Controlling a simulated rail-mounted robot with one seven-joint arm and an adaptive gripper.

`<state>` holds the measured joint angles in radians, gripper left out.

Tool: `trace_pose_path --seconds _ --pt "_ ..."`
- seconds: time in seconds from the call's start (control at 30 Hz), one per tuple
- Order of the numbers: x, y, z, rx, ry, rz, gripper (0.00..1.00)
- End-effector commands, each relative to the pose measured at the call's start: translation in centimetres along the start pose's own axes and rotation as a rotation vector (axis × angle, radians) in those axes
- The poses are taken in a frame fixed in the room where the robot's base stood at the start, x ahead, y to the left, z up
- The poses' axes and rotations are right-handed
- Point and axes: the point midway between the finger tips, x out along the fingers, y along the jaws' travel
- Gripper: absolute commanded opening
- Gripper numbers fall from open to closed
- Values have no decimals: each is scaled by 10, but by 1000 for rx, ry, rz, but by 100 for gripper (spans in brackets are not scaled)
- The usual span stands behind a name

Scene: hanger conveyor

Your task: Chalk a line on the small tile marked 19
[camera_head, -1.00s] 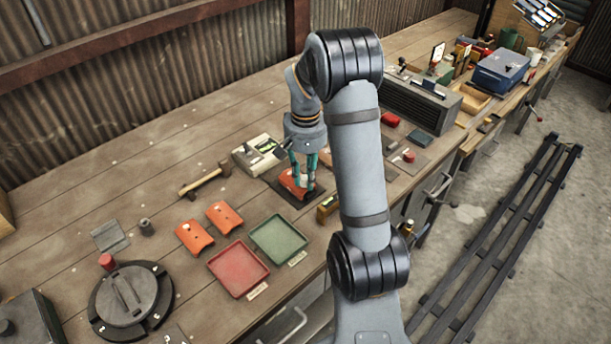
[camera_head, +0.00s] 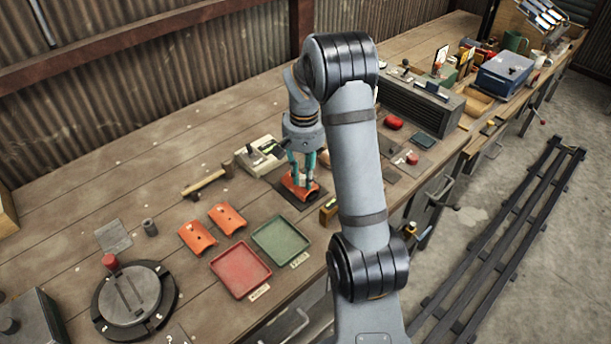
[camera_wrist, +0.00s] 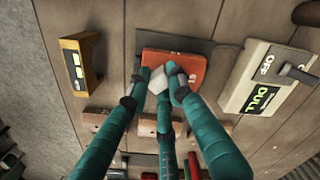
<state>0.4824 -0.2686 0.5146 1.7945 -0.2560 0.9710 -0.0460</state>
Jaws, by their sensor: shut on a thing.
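An orange curved tile (camera_head: 313,194) lies on a dark plate (camera_head: 284,192) under my gripper. In the wrist view the gripper (camera_wrist: 161,88) is shut on a small pale piece (camera_wrist: 158,80), which looks like chalk. Its tip is at or just above the tile; contact is hidden. I cannot make out a chalk line.
Two more orange tiles (camera_head: 197,236) lie to the left, by a red tray (camera_head: 240,269) and a green tray (camera_head: 280,241). A switch box (camera_wrist: 266,80) marked OFF and DULL and a yellow block (camera_wrist: 80,62) flank the plate. A hammer (camera_head: 208,184) lies behind.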

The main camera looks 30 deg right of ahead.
Motion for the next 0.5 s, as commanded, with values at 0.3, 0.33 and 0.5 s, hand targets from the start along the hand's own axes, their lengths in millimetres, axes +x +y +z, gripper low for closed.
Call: trace_pose_path --seconds 0.3,0.33,0.5 --pt "1 2 2 1 -1 1 1" --pt "1 3 3 1 -2 1 1" --pt "2 7 9 2 -1 0 1"
